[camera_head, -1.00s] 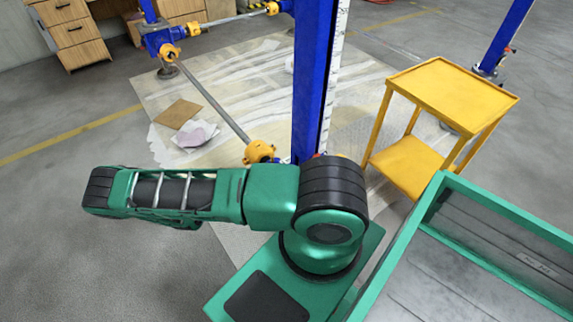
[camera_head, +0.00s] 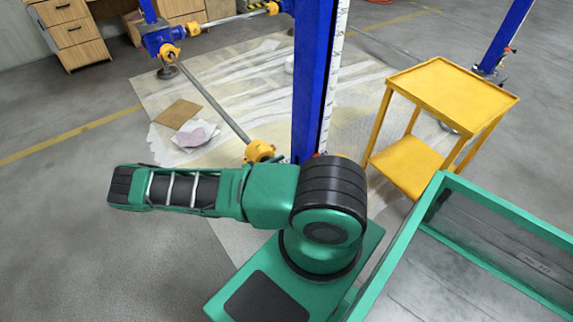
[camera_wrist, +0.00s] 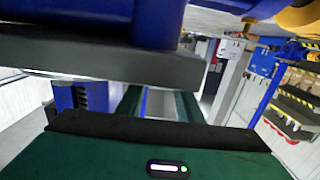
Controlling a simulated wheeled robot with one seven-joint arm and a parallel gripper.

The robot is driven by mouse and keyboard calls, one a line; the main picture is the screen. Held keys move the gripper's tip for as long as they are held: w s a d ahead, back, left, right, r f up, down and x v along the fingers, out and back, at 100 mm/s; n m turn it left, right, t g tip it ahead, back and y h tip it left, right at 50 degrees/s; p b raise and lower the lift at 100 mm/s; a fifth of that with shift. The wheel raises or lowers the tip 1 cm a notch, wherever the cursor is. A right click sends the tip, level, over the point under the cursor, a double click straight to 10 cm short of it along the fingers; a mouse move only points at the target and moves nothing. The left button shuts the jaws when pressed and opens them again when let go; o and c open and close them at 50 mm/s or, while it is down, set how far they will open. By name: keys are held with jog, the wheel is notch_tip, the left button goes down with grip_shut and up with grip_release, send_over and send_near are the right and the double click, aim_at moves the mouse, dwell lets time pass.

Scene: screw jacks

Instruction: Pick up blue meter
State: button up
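I cannot make out a separate blue meter in either view. A tall blue post (camera_head: 312,75) with a white measuring scale (camera_head: 335,70) along its right side stands behind my arm in the head view. In the wrist view, a large blue body (camera_wrist: 150,20) above a grey plate (camera_wrist: 120,60) fills the upper left, close to the camera. My gripper's fingers do not show in either view.
A yellow two-shelf cart (camera_head: 450,95) stands at right, behind a green-rimmed tray (camera_head: 425,215). Blue jack gearboxes (camera_head: 165,40) and a drive shaft (camera_head: 215,103) lie behind my arm. Wooden drawers (camera_head: 75,35) stand at back left. Grey floor at left is clear.

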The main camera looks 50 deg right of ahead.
jog(key=shift+s+d, duration=0.15)
jog(key=shift+d, duration=0.45)
jog(key=c, duration=0.8)
grip_shut()
jog(key=shift+r, duration=0.1)
